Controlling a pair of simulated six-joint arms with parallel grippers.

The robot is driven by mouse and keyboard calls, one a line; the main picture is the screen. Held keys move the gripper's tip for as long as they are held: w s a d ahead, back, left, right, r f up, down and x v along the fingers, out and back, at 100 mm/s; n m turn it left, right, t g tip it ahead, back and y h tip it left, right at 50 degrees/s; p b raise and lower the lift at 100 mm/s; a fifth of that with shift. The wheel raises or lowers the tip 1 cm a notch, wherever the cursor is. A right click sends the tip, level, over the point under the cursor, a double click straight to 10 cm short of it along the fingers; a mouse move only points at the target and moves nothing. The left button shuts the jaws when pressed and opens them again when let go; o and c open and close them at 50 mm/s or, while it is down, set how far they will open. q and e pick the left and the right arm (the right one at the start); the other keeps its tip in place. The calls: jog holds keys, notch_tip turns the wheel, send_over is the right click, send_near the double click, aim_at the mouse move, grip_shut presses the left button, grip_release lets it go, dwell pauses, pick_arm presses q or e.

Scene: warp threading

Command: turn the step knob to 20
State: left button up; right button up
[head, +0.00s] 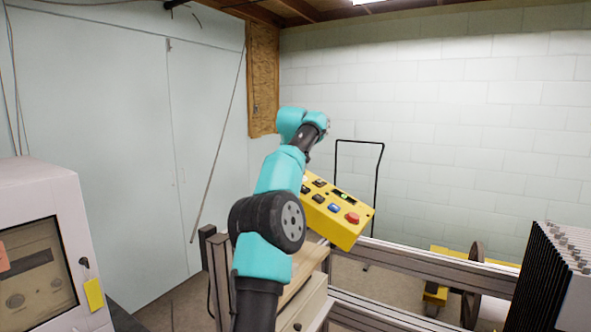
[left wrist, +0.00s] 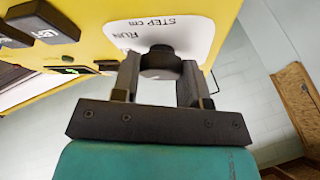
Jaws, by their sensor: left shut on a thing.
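The yellow control box (head: 347,233) stands at the middle of the head view, just right of my left arm. In the left wrist view the dark round step knob (left wrist: 160,58) sits on a white plate (left wrist: 181,30) marked "STEP cm" and "RUN", which reads upside down. My left gripper (left wrist: 160,72) is shut on the knob, one finger on each side. In the head view my arm hides the knob and fingertips. The knob's setting cannot be read. My right gripper is in neither view.
The box carries a red button (head: 352,217), a blue button (head: 334,208) and several dark buttons. A metal rail (head: 430,262) runs right from below it. A row of black plates (head: 545,275) stands at the right. A white machine (head: 45,205) is at the left.

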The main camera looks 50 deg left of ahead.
pick_arm(q)
jog(key=shift+m, duration=0.5)
jog(key=o, duration=0.9)
jog(key=shift+r, duration=0.1)
